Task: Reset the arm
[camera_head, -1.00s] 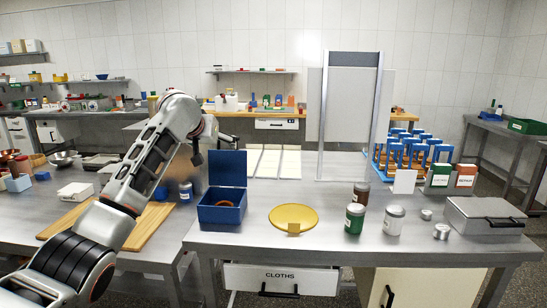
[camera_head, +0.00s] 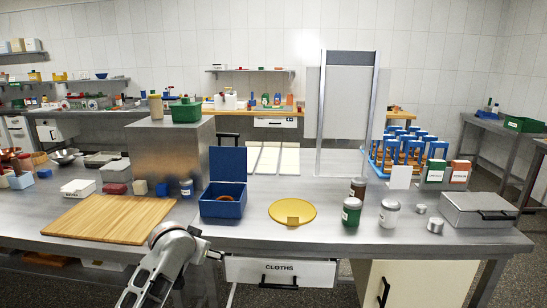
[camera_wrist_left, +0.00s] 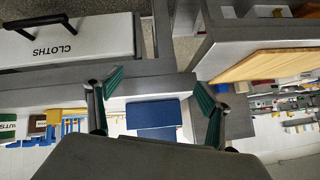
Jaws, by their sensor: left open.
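My left arm (camera_head: 168,262) shows at the bottom of the head view, folded low in front of the table edge. Its gripper cannot be made out clearly there. In the left wrist view my left gripper (camera_wrist_left: 155,96) is open, its two teal-padded fingers apart with nothing between them. That view is upside down; the blue box (camera_wrist_left: 153,113) shows beyond the fingers, well apart from them. My right arm and gripper are not in view.
The steel table carries a wooden board (camera_head: 110,222), an open blue box (camera_head: 222,208), a yellow disc (camera_head: 292,212), several jars and a grey case (camera_head: 478,210). The CLOTHS drawer (camera_head: 280,271) is under the table edge, close to my arm.

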